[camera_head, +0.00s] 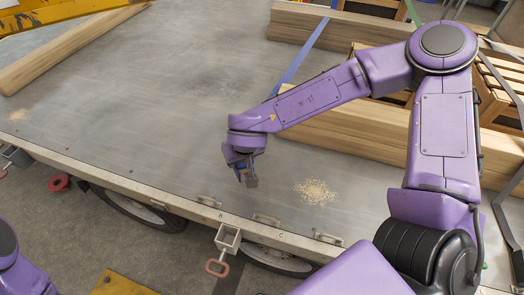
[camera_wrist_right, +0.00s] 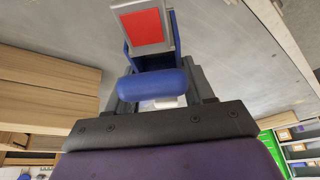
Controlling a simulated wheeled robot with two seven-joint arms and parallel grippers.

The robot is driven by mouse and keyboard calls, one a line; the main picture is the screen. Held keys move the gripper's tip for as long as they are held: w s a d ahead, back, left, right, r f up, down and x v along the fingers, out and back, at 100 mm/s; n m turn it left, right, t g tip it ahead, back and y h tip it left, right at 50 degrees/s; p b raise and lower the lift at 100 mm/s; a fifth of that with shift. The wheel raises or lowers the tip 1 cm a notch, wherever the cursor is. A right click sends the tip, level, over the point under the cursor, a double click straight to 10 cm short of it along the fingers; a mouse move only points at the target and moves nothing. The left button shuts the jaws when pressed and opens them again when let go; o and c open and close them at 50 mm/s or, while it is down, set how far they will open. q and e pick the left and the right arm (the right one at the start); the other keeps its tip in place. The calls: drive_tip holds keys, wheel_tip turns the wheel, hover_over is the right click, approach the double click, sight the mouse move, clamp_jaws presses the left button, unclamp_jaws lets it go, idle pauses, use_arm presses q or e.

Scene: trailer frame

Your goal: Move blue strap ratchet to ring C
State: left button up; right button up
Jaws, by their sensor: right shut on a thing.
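The blue strap ratchet is held in my right gripper (camera_head: 246,172), above the deck near its front edge. In the right wrist view the ratchet shows a blue rounded handle (camera_wrist_right: 155,85) between the dark fingers and a red square in a grey frame beyond it. In the head view the ratchet is small and partly hidden by the gripper. A metal ring bracket (camera_head: 267,218) sits on the deck edge beside the letter C, right of and nearer than the gripper. A blue strap (camera_head: 305,48) crosses the timber behind my right arm. My left gripper is out of the picture.
Other ring brackets sit on the edge, one near the letter B (camera_head: 208,200) and one at the right (camera_head: 327,237). Sawdust (camera_head: 315,191) lies on the deck (camera_head: 170,120). Timber beams (camera_head: 345,133) lie at the right, one at the far left (camera_head: 70,50). The middle deck is clear.

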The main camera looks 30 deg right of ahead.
drive_tip(key=shift+s+d+f+m+h+p, duration=0.25)
drive_tip(key=shift+s+f+m+p, duration=0.2)
drive_tip(key=shift+m+p, duration=0.4)
use_arm(q)
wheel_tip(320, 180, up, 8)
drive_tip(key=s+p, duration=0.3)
drive_tip(key=p, duration=0.2)
use_arm(e)
drive_tip(key=s+d+f+m+g+h, duration=0.1)
drive_tip(key=s+d+f+m+h, duration=0.15)
drive_tip(key=s+d+m, duration=0.4)
drive_tip(key=f+b, duration=0.2)
drive_tip(key=a+f+b, duration=0.1)
drive_tip(key=f+b, duration=0.2)
drive_tip(key=s+f+b, duration=0.1)
drive_tip(key=f+b, duration=0.1)
drive_tip(key=shift+a+f, duration=0.3)
drive_tip(key=shift+a, duration=0.05)
wheel_tip(320, 180, down, 2)
drive_tip(key=b, duration=0.3)
drive_tip(key=shift+s+f, duration=0.1)
drive_tip(key=shift+f, duration=0.6)
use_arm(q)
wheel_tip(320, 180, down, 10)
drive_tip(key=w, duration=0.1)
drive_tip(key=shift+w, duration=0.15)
